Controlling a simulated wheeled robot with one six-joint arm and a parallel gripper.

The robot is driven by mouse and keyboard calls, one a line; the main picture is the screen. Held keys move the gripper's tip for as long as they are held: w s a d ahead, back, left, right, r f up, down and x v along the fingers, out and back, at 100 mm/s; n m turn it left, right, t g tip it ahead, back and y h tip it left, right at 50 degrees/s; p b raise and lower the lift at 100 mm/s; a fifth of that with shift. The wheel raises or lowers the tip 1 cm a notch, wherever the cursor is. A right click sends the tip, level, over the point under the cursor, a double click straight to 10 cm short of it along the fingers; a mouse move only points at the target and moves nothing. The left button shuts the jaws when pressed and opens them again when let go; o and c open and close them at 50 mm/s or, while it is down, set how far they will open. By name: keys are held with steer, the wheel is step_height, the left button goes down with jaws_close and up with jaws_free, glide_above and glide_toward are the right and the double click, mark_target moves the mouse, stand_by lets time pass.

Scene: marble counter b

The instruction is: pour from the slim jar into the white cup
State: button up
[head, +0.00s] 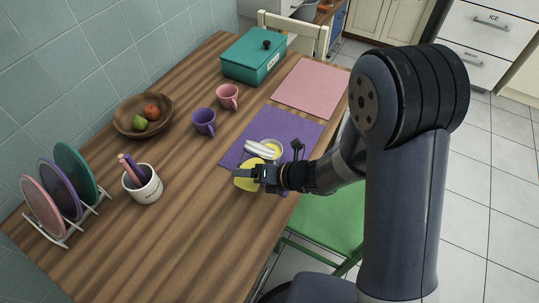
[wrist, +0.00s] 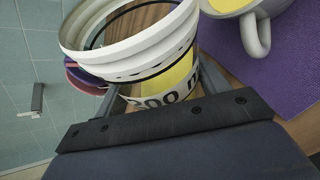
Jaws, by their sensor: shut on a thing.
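My gripper (head: 249,173) is shut on the slim jar, which has a ridged white neck (head: 260,149) and yellow on its body. In the wrist view the jar (wrist: 135,50) fills the space between the fingers (wrist: 160,95), with a clear wall, dark "200 m" lettering and yellow low in it. The jar looks tilted, its neck close to the white cup (head: 279,157). The cup, on the purple mat, shows yellow inside; its handle also shows in the wrist view (wrist: 258,38). I cannot tell whether anything is flowing or whether jar and cup touch.
The purple mat (head: 298,130) lies at the table's right side, a pink mat (head: 312,88) behind it. A purple mug (head: 204,122), pink mug (head: 228,97), fruit bowl (head: 128,122), utensil pot (head: 143,188), plate rack (head: 72,238) and teal box (head: 250,65) stand around. Front-left wood is clear.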

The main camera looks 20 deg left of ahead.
mark_target(248, 186)
steer(key=shift+w+b, duration=0.1)
steer(key=shift+b, duration=0.6)
steer(key=shift+f+n+t+b, duration=0.1)
steer(key=shift+n+t+b, duration=0.2)
steer(key=shift+b, duration=0.1)
steer(key=n+t+b, duration=0.1)
steer(key=b, duration=0.2)
steer(key=f+b, duration=0.1)
steer(key=b, duration=0.2)
steer(key=s+n+t+b, duration=0.1)
steer(key=b, duration=0.2)
steer(key=shift+a+f, duration=0.1)
steer(key=shift+f, duration=0.25)
steer(key=t+b, duration=0.1)
steer(key=b, duration=0.3)
steer(key=shift+s+f+n, duration=0.1)
steer(key=shift+s+n, duration=0.1)
steer(key=shift+n, duration=0.2)
steer(key=shift+s+b, duration=0.1)
steer(key=shift+b, duration=0.55)
steer(key=n+t+b, duration=0.1)
steer(key=b, duration=0.4)
steer(key=f+n+t+b, duration=0.1)
steer(key=b, duration=0.4)
steer(key=shift+s, duration=0.4)
steer(key=shift+r+t+b, duration=0.2)
steer(key=shift+t+b, duration=0.1)
steer(key=shift+b, duration=0.3)
